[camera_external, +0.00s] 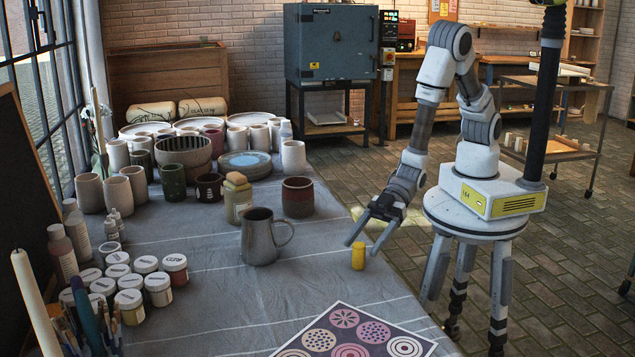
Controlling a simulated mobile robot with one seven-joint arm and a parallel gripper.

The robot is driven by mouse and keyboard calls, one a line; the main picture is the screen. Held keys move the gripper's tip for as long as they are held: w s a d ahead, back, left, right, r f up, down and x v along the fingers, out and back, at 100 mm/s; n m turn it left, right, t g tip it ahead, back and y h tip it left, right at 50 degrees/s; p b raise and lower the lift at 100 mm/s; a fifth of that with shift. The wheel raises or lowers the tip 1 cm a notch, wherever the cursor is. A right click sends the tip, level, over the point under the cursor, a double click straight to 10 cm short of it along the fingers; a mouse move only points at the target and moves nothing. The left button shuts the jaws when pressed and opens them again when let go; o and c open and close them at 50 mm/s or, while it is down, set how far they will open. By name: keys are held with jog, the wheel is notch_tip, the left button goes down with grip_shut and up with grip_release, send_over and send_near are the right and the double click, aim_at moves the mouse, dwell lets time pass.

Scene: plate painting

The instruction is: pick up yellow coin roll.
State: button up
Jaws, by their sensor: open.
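The yellow coin roll (358,256) stands upright on the grey cloth-covered table near its right edge. It is a small yellow cylinder. My gripper (362,236) is above it and a little to the right, with its dark fingers pointing down and to the left.
A grey metal mug (262,238) stands left of the coin roll. A dark patterned sheet (352,335) lies in front. A jar with sponges (238,200), a brown cup (298,197) and several paint jars (130,280) stand farther left. The cloth around the roll is clear.

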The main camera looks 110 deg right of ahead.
aim_at(355, 255)
jog(key=shift+a+b+x, duration=0.25)
jog(key=shift+b+x, duration=0.15)
jog(key=shift+x, duration=2.75)
jog(key=shift+r, duration=0.2)
grip_shut()
